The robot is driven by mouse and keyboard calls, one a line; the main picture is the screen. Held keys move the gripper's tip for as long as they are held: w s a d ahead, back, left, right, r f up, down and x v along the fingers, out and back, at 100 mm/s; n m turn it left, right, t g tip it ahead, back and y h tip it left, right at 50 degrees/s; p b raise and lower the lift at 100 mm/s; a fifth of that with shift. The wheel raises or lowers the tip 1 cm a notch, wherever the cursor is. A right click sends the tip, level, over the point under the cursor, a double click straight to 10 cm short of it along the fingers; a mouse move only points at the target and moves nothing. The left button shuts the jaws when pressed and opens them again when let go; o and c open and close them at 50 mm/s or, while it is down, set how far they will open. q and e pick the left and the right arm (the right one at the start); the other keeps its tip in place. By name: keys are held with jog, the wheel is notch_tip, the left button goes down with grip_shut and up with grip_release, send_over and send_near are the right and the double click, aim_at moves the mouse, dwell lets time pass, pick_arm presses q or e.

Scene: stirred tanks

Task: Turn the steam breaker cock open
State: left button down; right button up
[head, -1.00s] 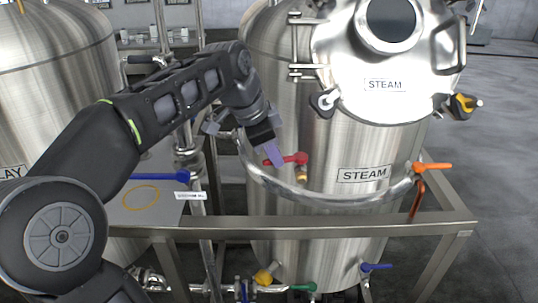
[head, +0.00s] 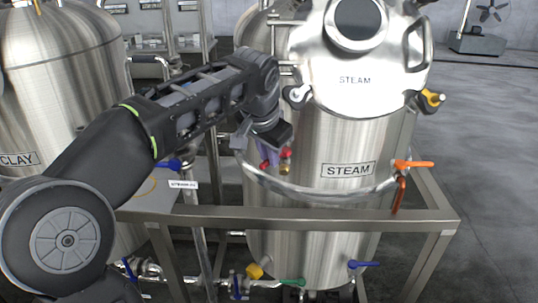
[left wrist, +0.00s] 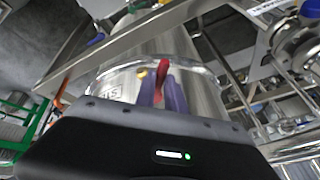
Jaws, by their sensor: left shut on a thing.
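The cock with a red handle (head: 287,153) sits on the front of the steel STEAM tank (head: 318,240), above its curved rail, with a brass-coloured body (head: 285,168). My left gripper (head: 270,155) reaches it from the upper left, its purple fingers pointing down. In the left wrist view the red handle (left wrist: 162,68) stands between the two purple fingers (left wrist: 160,92), which are shut on it. The gripper partly hides the handle in the head view. My right gripper is not in view.
A curved steel rail (head: 310,194) and a square frame bar (head: 300,219) run in front of the tank. An orange-handled valve (head: 413,164) is at the right. A blue-handled valve (head: 168,166) is below my left arm. Open floor lies to the right.

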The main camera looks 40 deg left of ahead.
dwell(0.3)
pick_arm(q)
jog(key=c, duration=1.4)
grip_release()
jog(key=shift+d, duration=0.1)
jog(key=s+d+r+b, duration=0.1)
jog(key=s+d+b, duration=0.3)
jog(key=s, duration=0.7)
jog(key=shift+s+d+b, duration=0.25)
jog(key=shift+s+b, duration=0.1)
jog(key=shift+b, duration=0.1)
jog(key=shift+c, duration=0.3)
